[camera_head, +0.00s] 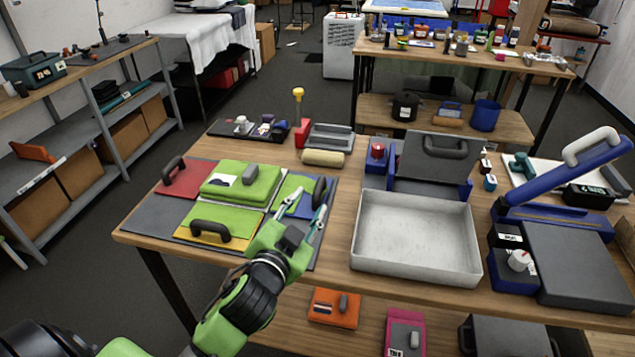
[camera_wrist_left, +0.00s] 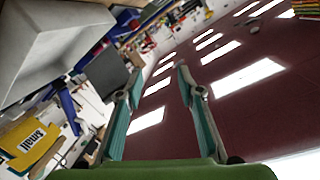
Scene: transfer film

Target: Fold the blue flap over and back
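The blue flap (camera_head: 293,203) lies at the right side of a folding set on the grey mat (camera_head: 143,214), with a dark handle (camera_head: 318,191) on it. A green block with a grey grip (camera_head: 250,175) lies in the middle, a red flap (camera_head: 187,176) to its left and a yellow flap (camera_head: 215,238) in front. My left gripper (camera_head: 311,203) is open, its fingertips over or close to the blue flap, partly covering it; contact cannot be told. In the left wrist view, the space between its fingers (camera_wrist_left: 155,82) is empty. My right gripper is not in view.
A white tray (camera_head: 415,269) stands right of the mat, with a grey-lidded blue box (camera_head: 438,160) behind it. A beige roll (camera_head: 323,158) and a dark tray (camera_head: 222,128) lie behind the mat. A blue press (camera_head: 570,172) stands far right.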

